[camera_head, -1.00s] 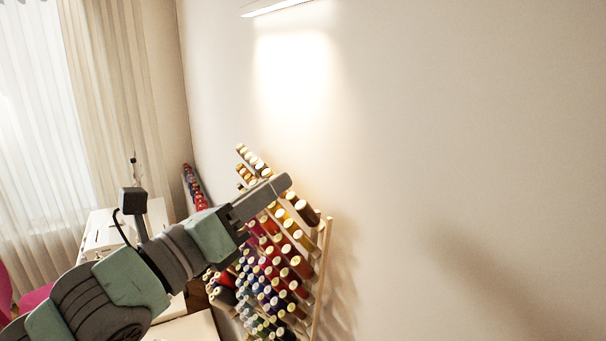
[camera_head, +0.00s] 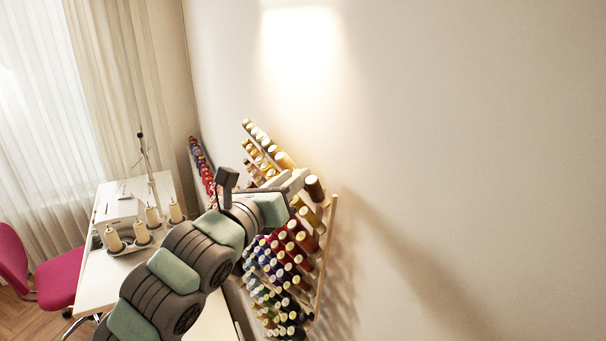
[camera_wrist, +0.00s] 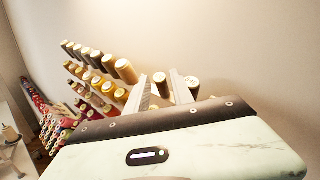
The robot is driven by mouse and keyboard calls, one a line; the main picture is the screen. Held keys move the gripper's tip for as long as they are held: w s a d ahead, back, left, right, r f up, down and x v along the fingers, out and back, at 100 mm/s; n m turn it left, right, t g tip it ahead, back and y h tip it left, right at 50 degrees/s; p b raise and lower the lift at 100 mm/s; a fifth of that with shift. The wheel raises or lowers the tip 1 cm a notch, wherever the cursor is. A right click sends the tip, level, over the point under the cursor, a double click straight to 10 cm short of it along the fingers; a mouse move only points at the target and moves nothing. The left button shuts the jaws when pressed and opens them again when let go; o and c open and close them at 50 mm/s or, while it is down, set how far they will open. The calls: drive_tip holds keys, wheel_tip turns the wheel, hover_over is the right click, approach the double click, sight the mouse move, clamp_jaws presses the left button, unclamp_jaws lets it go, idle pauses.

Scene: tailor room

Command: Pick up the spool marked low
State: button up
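The thread rack (camera_head: 326,262) leans near the wall and holds several rows of coloured spools. I cannot read a "low" mark on any spool. My gripper (camera_head: 293,181) is at the upper part of the rack, among the top spools. A dark spool (camera_wrist: 193,83) is just right of the right finger, and a tan spool (camera_wrist: 126,70) is to the left. My arm hides part of the rack.
The wall (camera_head: 450,120) is close behind and to the right of the rack. A white table (camera_head: 95,268) with a machine and cone spools (camera_head: 142,232) stands left, beside a pink chair (camera_head: 50,270). A second rack of red spools (camera_head: 201,165) is farther back.

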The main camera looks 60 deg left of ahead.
drive_tip(key=shift+x, duration=1.2)
clamp_jaws()
